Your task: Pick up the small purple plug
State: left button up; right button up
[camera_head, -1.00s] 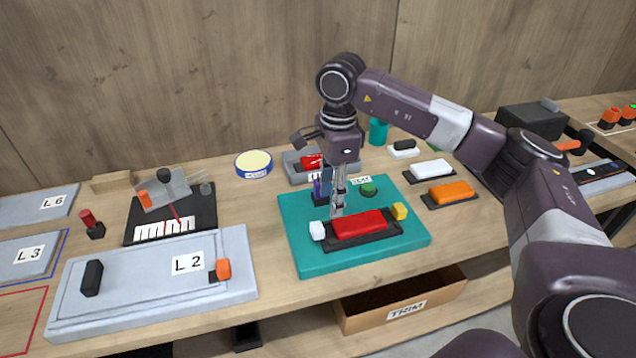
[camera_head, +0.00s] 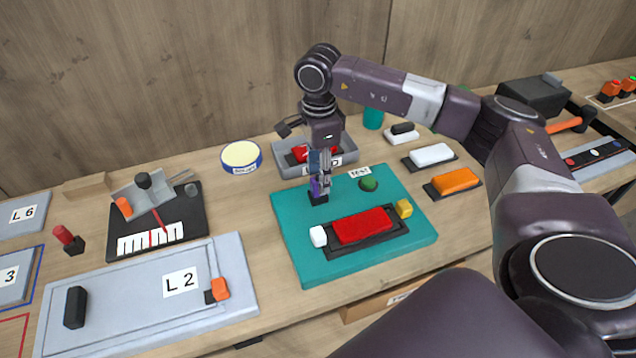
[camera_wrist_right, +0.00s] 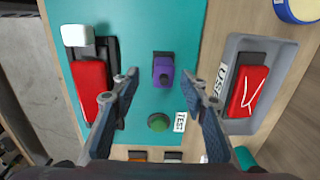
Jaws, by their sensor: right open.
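The small purple plug (camera_wrist_right: 163,70) sits in a black holder (camera_wrist_right: 163,54) on the teal board (camera_head: 290,236). In the head view the purple plug (camera_head: 315,188) shows just below my right gripper's fingers, partly hidden by them. My right gripper (camera_head: 320,172) points down over the plug. In the right wrist view its fingers (camera_wrist_right: 166,88) are spread apart, with the plug between and a little beyond the tips, and nothing held. My left gripper is not in view.
A green button (camera_head: 368,184) is right of the plug. A grey bin (camera_head: 345,147) stands behind.

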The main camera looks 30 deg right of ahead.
aim_at(318, 182)
jog(key=f, duration=0.2)
jog(key=shift+w+d+f+p, duration=0.1)
jog(key=shift+w+f+p, duration=0.15)
jog(key=shift+f+p, duration=0.1)
jog(key=shift+w+f, duration=0.1)
jog(key=shift+f, duration=0.2)
jog(key=shift+c, duration=0.5)
jog(key=c, duration=1)
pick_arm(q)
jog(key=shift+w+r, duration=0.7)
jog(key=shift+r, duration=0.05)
pick_arm(e)
grip_shut()
